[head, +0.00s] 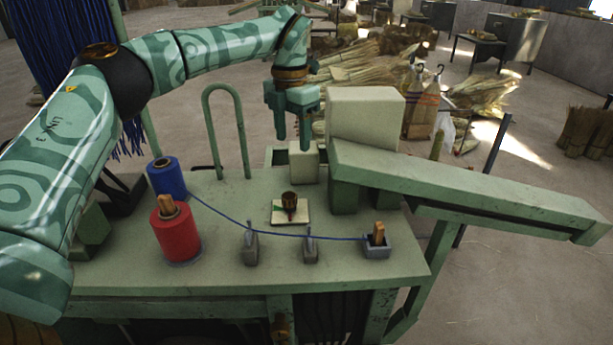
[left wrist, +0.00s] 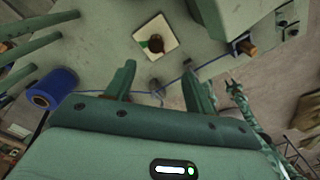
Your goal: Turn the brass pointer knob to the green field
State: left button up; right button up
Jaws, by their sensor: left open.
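The brass pointer knob (head: 289,202) stands on a small cream plate (head: 299,217) in the middle of the green bench. A green field shows at the plate's left side and a red mark at the knob's front. In the left wrist view the knob (left wrist: 157,44) sits on its plate (left wrist: 172,33), with the green field at the left. My left gripper (head: 292,143) is above the back of the bench, behind the knob and apart from it. Its fingers (left wrist: 160,85) are open and empty.
A blue spool (head: 167,178) and a red spool (head: 175,232) stand at the left. A blue cord (head: 270,234) runs past two grey guides to a small grey holder (head: 376,247).

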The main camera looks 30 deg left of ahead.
pick_arm(q)
send_near(290, 195)
jog(key=s+f, duration=0.1)
jog(key=s, duration=0.1)
jog(key=f, duration=0.1)
jog(key=w+f, duration=0.1)
jog(key=f, duration=0.1)
jog(key=w+f+p, duration=0.1)
jog(key=shift+w+f, duration=0.15)
jog(key=shift+f, duration=0.2)
notch_tip(290, 195, down, 3)
jog(key=shift+w+r, duration=0.15)
jog(key=shift+r, duration=0.05)
jog(key=shift+s+f, duration=0.2)
jog(key=shift+s, duration=0.1)
jog(key=shift+s+f, duration=0.1)
jog(key=shift+f, duration=0.1)
jog(key=c, duration=1)
pick_arm(e)
jog(key=shift+s+r, duration=0.7)
jog(key=shift+s, duration=0.15)
